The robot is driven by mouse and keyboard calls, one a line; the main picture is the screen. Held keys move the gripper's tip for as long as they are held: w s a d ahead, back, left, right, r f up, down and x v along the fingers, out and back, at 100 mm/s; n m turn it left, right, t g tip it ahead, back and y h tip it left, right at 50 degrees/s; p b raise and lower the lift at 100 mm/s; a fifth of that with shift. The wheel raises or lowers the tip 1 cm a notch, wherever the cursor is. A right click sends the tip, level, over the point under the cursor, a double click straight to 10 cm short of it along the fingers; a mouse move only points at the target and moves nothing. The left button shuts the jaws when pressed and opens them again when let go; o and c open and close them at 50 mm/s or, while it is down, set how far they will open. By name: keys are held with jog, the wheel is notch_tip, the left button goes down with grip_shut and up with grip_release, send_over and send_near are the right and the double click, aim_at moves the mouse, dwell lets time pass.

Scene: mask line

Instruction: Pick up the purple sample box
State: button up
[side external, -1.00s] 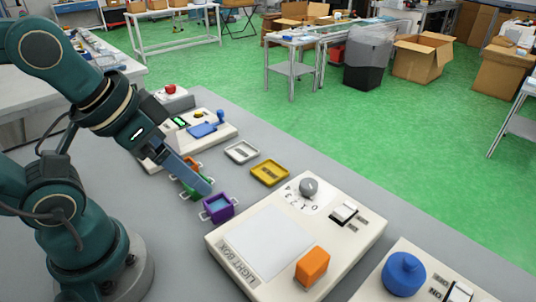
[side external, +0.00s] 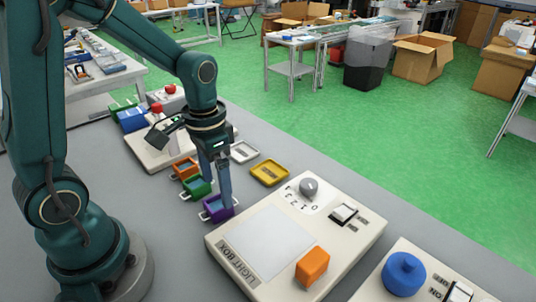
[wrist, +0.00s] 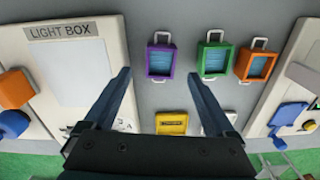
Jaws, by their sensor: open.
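The purple sample box (side external: 218,209) is a small open box with white handles and a blue inside, standing on the grey table. In the wrist view the purple box (wrist: 161,61) lies ahead of my fingertips, between their two lines. My gripper (side external: 222,200) points down over the boxes, its fingers beside and partly in front of the purple box in the side view. In the wrist view my gripper (wrist: 160,77) has its fingers wide apart with nothing between them. Whether a finger touches the box I cannot tell.
A green box (wrist: 214,61) and an orange box (wrist: 255,65) stand close beside the purple one. A yellow tray (side external: 269,173) and a white tray (side external: 243,152) lie behind. The light box (side external: 270,247) with an orange block (side external: 312,266) is to the right.

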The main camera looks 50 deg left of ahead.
aim_at(218, 202)
jog(key=shift+s+f, duration=0.1)
jog(key=shift+f, duration=2.6)
grip_shut()
jog(key=shift+r, duration=0.1)
